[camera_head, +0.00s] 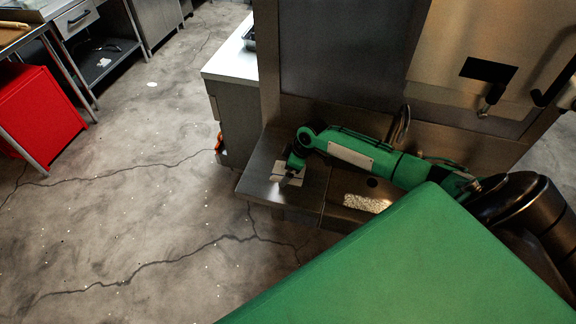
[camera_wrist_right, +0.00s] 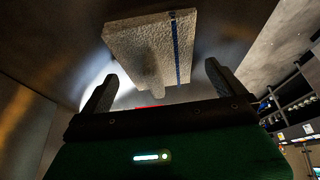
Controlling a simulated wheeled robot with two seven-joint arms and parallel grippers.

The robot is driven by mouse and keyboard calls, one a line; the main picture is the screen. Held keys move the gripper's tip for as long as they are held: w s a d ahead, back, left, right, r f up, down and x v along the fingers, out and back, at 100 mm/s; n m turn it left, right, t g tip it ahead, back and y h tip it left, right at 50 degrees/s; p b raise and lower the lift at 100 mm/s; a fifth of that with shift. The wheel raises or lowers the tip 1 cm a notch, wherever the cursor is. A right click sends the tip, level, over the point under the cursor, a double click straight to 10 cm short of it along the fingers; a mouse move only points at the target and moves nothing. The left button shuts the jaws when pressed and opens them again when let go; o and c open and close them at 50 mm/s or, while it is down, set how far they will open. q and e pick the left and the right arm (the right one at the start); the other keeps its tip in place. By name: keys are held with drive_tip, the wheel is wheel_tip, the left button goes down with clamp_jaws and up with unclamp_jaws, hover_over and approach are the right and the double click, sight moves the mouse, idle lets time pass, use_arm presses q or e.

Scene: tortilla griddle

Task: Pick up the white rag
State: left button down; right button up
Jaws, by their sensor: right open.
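The white rag (camera_head: 282,165) lies flat on the left part of a steel counter (camera_head: 255,188), partly hidden by my right gripper (camera_head: 290,180). In the right wrist view the rag (camera_wrist_right: 140,45) is pale and rough with a dark blue stripe along one side. There my right gripper (camera_wrist_right: 162,92) is open, its two fingers spread apart. The rag's near end shows between and beyond the fingertips, and nothing is held. Whether the fingers touch the rag is hard to tell. My left gripper is not in view.
A steel wall panel (camera_head: 340,50) rises behind the counter. A white-topped cabinet (camera_head: 232,65) stands to its left. A red box (camera_head: 38,112) sits under a table at the far left. The cracked concrete floor (camera_head: 140,220) between is mostly clear.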

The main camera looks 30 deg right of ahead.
drive_tip(key=c, duration=1)
drive_tip(key=shift+r, duration=0.1)
